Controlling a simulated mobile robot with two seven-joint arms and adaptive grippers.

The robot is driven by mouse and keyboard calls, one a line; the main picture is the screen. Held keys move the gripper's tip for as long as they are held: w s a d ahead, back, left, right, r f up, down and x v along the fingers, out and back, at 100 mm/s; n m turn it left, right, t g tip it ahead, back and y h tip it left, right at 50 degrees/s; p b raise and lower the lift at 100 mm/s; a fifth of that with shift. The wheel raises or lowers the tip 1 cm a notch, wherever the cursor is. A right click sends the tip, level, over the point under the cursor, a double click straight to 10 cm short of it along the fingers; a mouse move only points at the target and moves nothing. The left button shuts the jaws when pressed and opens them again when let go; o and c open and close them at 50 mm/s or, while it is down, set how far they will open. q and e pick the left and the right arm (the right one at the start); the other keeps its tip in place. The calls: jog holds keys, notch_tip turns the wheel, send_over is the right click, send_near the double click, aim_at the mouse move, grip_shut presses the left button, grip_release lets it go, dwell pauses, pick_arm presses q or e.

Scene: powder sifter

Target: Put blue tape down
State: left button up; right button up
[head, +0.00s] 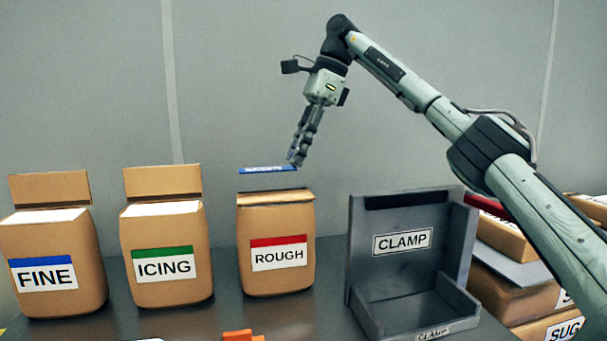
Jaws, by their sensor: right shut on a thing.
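My right gripper (294,159) points down above the ROUGH bag (277,278) and is shut on the blue tape (262,170). The tape shows as a thin, flat piece, blue along its top with small, unreadable lettering. My left gripper is out of view.
The brown FINE bag (66,300) and ICING bag (162,290) stand to the left. A grey CLAMP holder (402,270) stands right of the ROUGH bag. Stacked sugar packages (500,291) lie at the far right. A partly cut-off orange thing (243,336) is at the front edge.

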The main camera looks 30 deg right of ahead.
jog(key=shift+s+d+f, duration=0.1)
jog(key=shift+d+f, duration=0.4)
jog(key=shift+d, duration=0.15)
jog(key=shift+f, duration=1.9)
jog(key=shift+f, duration=0.15)
jog(key=o, duration=0.8)
jog(key=shift+c, duration=0.2)
jog(key=shift+r, duration=0.2)
jog(key=v, duration=1.2)
